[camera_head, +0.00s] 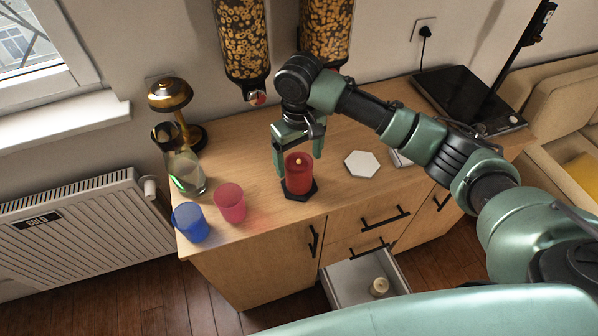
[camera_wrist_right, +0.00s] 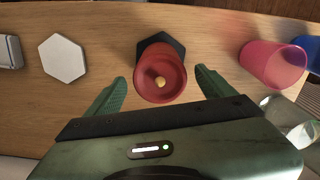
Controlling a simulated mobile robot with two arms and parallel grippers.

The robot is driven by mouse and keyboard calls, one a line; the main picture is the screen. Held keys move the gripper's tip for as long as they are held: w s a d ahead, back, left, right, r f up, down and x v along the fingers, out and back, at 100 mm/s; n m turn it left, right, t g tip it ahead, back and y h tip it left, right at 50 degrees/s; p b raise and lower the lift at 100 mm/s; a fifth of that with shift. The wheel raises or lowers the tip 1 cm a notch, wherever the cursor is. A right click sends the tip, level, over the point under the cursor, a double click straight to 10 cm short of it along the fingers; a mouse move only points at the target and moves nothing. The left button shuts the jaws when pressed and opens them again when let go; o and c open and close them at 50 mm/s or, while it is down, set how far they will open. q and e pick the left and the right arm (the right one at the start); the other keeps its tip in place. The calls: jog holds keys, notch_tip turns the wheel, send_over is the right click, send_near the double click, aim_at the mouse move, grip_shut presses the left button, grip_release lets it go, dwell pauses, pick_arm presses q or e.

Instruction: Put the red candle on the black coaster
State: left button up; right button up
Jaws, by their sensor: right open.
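The red candle (camera_head: 299,174) stands upright on the black coaster (camera_head: 298,196) on the wooden counter. In the wrist view the candle (camera_wrist_right: 161,78) is seen from above, and the dark coaster (camera_wrist_right: 163,42) shows past its far edge. My right gripper (camera_head: 298,160) is open at the candle, just behind it in the head view. In the wrist view its two fingers (camera_wrist_right: 160,88) are spread on either side of the candle, with a gap visible on each side. My left gripper is not in view.
A white hexagonal coaster (camera_head: 362,164) lies to the right. A pink cup (camera_head: 230,203), a blue cup (camera_head: 190,222), a glass carafe (camera_head: 185,172) and a brass lamp (camera_head: 178,110) stand to the left. An open drawer (camera_head: 350,283) below holds a pale candle (camera_head: 379,287).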

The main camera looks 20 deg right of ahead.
notch_tip(320, 180, up, 5)
jog(key=shift+f, duration=0.1)
jog(key=shift+s, duration=0.1)
dwell(0.6)
